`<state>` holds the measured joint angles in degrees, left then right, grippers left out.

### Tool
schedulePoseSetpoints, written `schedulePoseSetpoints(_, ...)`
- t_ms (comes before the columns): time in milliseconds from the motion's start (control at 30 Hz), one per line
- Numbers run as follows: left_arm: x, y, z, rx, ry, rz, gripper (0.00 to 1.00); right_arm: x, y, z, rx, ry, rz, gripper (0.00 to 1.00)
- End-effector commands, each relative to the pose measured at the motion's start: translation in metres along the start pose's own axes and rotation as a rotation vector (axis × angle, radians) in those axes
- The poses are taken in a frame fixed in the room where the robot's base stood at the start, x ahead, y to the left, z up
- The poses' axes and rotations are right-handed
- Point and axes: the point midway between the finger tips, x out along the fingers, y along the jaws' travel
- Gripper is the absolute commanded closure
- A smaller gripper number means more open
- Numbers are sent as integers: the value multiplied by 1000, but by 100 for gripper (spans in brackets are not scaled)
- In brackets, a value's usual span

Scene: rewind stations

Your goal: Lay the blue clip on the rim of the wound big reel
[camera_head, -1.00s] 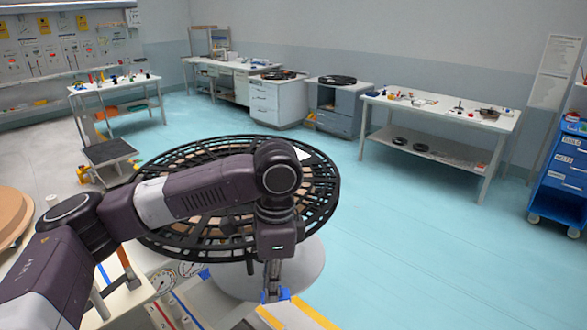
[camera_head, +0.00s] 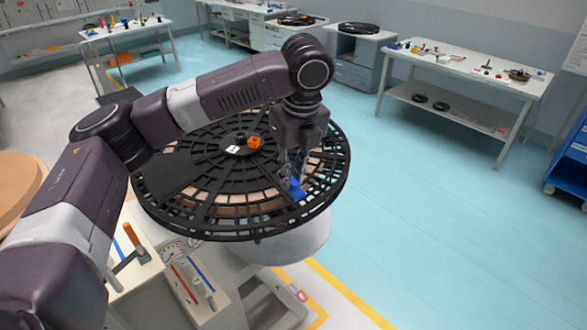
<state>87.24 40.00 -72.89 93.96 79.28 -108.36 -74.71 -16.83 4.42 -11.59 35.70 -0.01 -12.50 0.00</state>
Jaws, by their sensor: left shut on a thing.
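The big reel (camera_head: 222,224) is a wide black slotted disc on a pale round base, with tan winding showing through its slots. An orange knob (camera_head: 254,142) and a small white label sit near its hub. My left gripper (camera_head: 294,180) points down over the reel's near right part, just inside the outer rim. It is shut on the blue clip (camera_head: 297,190), which is low at the reel's top face. I cannot tell whether the clip touches the reel. My left arm hides part of the reel's far left side. My right gripper is not in view.
A tan disc (camera_head: 20,195) is at the left edge. Workbenches (camera_head: 470,68) line the back.

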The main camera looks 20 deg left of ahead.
Motion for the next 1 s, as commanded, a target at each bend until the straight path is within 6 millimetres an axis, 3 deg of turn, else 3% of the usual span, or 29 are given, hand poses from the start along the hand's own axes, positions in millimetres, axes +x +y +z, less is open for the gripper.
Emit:
schedulePoseSetpoints(267,22,1,-4,0,2,2,100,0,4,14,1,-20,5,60)
schedulePoseSetpoints(700,54,0,-10,-2,2,1,100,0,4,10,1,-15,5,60)
schedulePoseSetpoints(1000,61,0,-11,-2,1,0,100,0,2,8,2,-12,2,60)
